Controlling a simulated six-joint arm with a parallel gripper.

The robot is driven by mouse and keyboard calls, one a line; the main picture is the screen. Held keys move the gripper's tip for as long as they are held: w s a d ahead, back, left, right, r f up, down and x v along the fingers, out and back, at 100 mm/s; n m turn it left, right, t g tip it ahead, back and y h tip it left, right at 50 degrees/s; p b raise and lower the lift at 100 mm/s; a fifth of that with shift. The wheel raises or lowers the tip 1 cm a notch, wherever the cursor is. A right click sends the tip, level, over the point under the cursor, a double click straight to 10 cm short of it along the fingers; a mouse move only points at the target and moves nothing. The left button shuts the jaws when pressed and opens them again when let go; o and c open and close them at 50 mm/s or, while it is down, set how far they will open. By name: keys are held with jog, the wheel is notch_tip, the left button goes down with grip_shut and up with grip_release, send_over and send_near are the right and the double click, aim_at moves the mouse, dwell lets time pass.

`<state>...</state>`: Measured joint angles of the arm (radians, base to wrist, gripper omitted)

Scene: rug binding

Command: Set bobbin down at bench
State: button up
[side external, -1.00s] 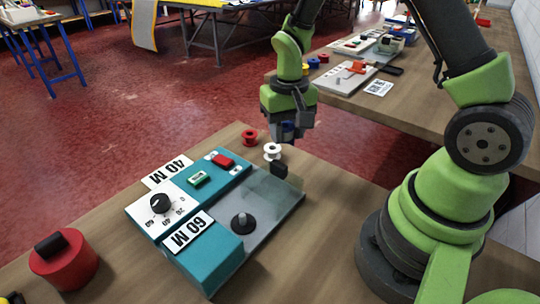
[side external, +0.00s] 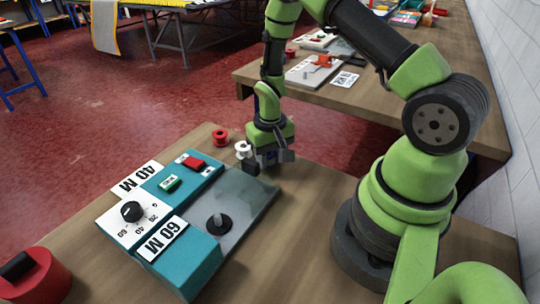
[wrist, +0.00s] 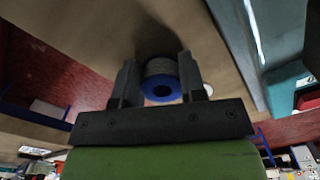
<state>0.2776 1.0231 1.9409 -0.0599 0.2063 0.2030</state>
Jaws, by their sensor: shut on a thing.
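My gripper (side external: 268,160) is shut on a bobbin, low over the bench (side external: 312,190) just right of the white bobbin. In the wrist view the bobbin (wrist: 161,85) sits between the two fingers (wrist: 157,70), with a blue flange facing the camera and grey winding behind it. A dark shadow lies on the bench surface just beyond it. In the side view the gripper mostly hides the bobbin. I cannot tell whether it touches the bench.
A white bobbin (side external: 243,149) and a red bobbin (side external: 221,138) stand left of my gripper. The teal machine (side external: 190,262) with its grey plate (side external: 247,197) and black spindle (side external: 219,223) is in front. A red cylinder (side external: 42,278) is at lower left. Bare bench lies right of the plate.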

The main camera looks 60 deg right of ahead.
jog(key=o, duration=0.9)
jog(key=shift+f, duration=0.1)
notch_tip(320, 180, up, 12)
notch_tip(320, 180, up, 12)
jog(key=t, duration=0.3)
send_over(270, 165)
jog(key=s+a, duration=0.3)
jog(key=a, duration=0.1)
jog(key=s+a+r+t, duration=0.1)
jog(key=s+a+r, duration=0.1)
jog(key=s, duration=0.1)
jog(key=s+a+r+n+t+y, duration=0.1)
jog(key=s+a+r, duration=0.1)
jog(key=s, duration=0.2)
jog(key=s+a+r+n+t+y, duration=0.1)
jog(key=s+a+r+t, duration=0.1)
jog(key=s+r, duration=0.1)
jog(key=shift+s, duration=0.2)
